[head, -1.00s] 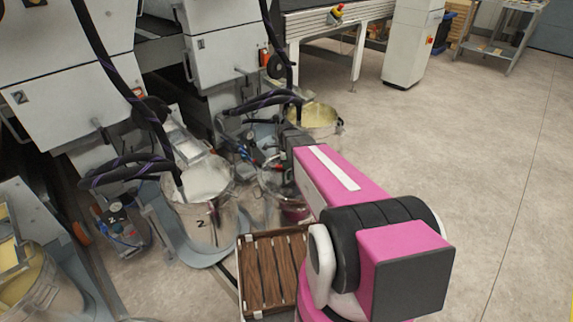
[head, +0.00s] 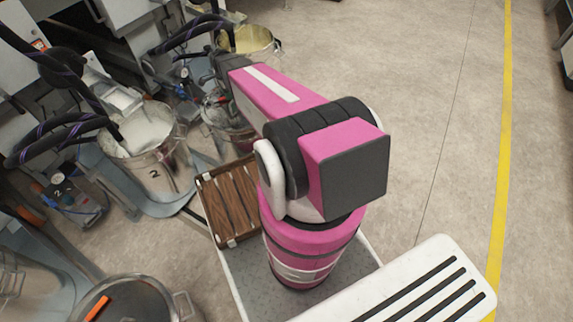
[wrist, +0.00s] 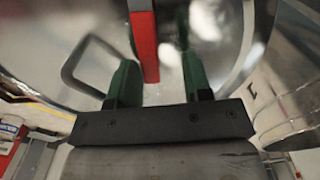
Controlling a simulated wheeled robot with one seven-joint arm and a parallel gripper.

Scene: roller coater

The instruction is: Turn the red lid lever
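The red lever (wrist: 146,45) is a flat upright bar in the wrist view, in front of a shiny metal surface. My gripper (wrist: 159,62) has two dark green fingers, open, one on each side of the lever. The lever's lower end lies between the fingertips, nearer the left finger, with a gap on the right. I cannot tell whether the left finger touches it. In the head view my pink arm reaches toward a metal pot (head: 232,135), and my gripper is mostly hidden there. A small red spot shows near that pot, too small to identify.
A bent metal handle (wrist: 80,62) is left of my fingers. A lidded pot (head: 135,297) with an orange bar (head: 97,308) is at lower left. A wooden crate (head: 228,203) is close by. Floor at right is clear.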

